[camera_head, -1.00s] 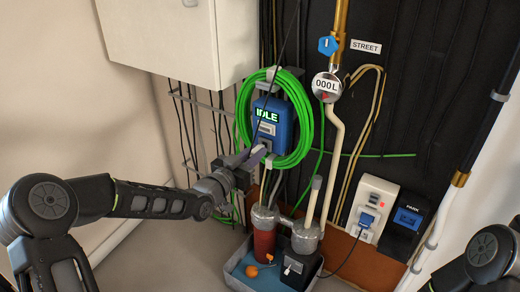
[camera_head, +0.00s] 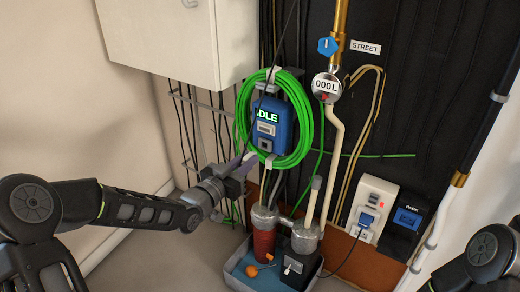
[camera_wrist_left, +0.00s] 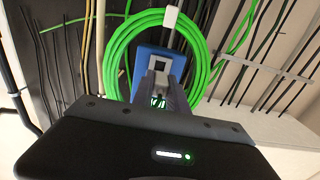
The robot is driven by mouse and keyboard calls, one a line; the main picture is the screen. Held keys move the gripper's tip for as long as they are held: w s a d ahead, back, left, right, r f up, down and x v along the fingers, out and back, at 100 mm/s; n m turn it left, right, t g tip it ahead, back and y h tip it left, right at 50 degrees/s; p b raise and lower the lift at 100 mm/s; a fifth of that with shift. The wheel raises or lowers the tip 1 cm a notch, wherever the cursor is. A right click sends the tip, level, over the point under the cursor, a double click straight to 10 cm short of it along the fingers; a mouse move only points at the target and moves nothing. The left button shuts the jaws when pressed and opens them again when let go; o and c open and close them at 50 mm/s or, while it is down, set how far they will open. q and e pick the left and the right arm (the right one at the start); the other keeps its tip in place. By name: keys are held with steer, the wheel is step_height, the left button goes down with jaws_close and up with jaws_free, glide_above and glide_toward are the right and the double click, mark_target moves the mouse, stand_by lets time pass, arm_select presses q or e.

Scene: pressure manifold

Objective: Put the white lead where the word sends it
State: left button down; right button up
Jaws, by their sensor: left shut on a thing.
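A blue box (camera_head: 272,125) hangs on the dark board inside a green hose coil. Its green screen shows "DLE", with a cable crossing the first letter, and it has a pale socket area at its lower front. My left gripper (camera_head: 246,160) is just left of and below the box, apart from it. It is shut on the white lead's plug, mostly hidden by the fingers. In the left wrist view the gripper (camera_wrist_left: 159,88) points at the box (camera_wrist_left: 178,64), with a pale grey piece between its fingers. My right gripper is out of view.
A white outlet (camera_head: 376,193) with a blue plug (camera_head: 367,219) sits beside a black unit (camera_head: 410,222) labelled PARK. The green hose (camera_head: 304,115) rings the box. Pipes and a blue tray (camera_head: 240,277) are below. A white cabinet (camera_head: 160,40) hangs upper left.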

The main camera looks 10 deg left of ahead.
arm_select(q)
steer(key=shift+s+a, duration=0.15)
steer(key=shift+s, duration=0.2)
steer(key=s+r+n+y, duration=0.1)
steer(key=s+r, duration=0.1)
steer(key=s, duration=0.4)
steer(key=shift+s+a+r+t+y, duration=0.2)
steer(key=shift+a+t+y, duration=0.1)
steer(key=shift+a, duration=0.05)
